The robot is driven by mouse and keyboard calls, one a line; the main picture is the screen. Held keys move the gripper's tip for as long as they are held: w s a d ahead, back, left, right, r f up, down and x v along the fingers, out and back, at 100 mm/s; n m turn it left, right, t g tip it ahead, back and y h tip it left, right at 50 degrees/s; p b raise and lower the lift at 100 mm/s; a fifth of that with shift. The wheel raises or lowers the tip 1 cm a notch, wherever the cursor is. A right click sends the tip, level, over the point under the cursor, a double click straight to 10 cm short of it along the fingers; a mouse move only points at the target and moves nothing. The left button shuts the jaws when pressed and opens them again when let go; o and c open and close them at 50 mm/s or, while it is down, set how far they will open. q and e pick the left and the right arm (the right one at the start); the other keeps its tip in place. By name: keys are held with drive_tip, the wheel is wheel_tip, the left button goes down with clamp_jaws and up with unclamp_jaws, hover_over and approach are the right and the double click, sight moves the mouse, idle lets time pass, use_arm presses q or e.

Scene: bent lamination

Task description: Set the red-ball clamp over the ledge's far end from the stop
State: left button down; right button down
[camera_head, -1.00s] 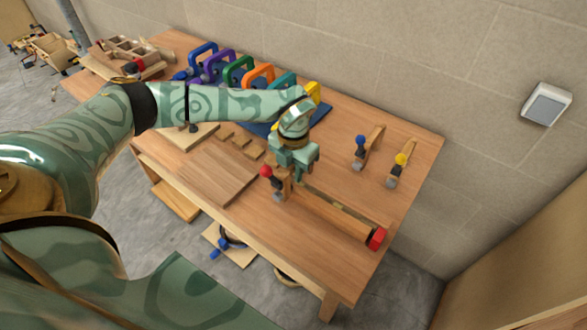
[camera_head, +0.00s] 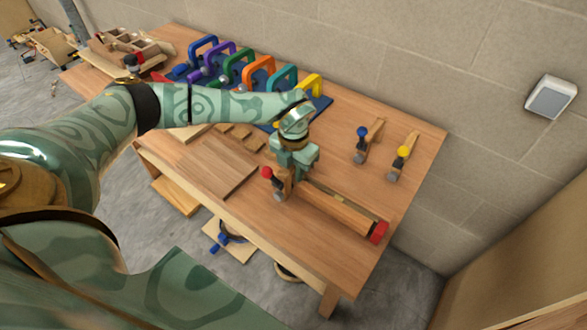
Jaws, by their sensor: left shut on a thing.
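The red-ball clamp (camera_head: 277,183) is wooden with a red ball and a grey foot. It stands at the near left end of the ledge (camera_head: 335,207), a long wooden bar on the table. The red stop (camera_head: 379,232) is at the ledge's other end, at the right. My left gripper (camera_head: 291,168) is shut on the clamp from above. The clamp appears to be around or right against the ledge end; its contact there is partly hidden by the gripper. My right gripper is not in view.
A blue-ball clamp (camera_head: 362,147) and a yellow-ball clamp (camera_head: 399,161) stand at the back right of the table (camera_head: 428,143). Several coloured C-shaped clamps (camera_head: 258,72) stand along the back. A flat board (camera_head: 222,168) lies left of the ledge.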

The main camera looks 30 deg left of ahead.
use_arm(q)
drive_tip(key=shift+s+d+f, duration=0.1)
drive_tip(key=shift+s+f, duration=0.35)
drive_tip(key=shift+f, duration=0.2)
idle(0.4)
drive_tip(key=c, duration=1.4)
unclamp_jaws()
drive_tip(key=shift+o, duration=0.4)
drive_tip(key=shift+w+r, duration=0.1)
drive_tip(key=shift+r, duration=0.3)
drive_tip(key=shift+o, duration=0.6)
wheel_tip(320, 180, up, 16)
drive_tip(key=p, duration=0.2)
drive_tip(key=shift+w+f+p, duration=0.15)
drive_tip(key=shift+w+p, duration=0.1)
drive_tip(key=shift+p, duration=0.15)
drive_tip(key=shift+s+r, duration=0.1)
drive_tip(key=shift+r, duration=0.45)
wheel_tip(320, 180, up, 6)
drive_tip(key=p, duration=0.6)
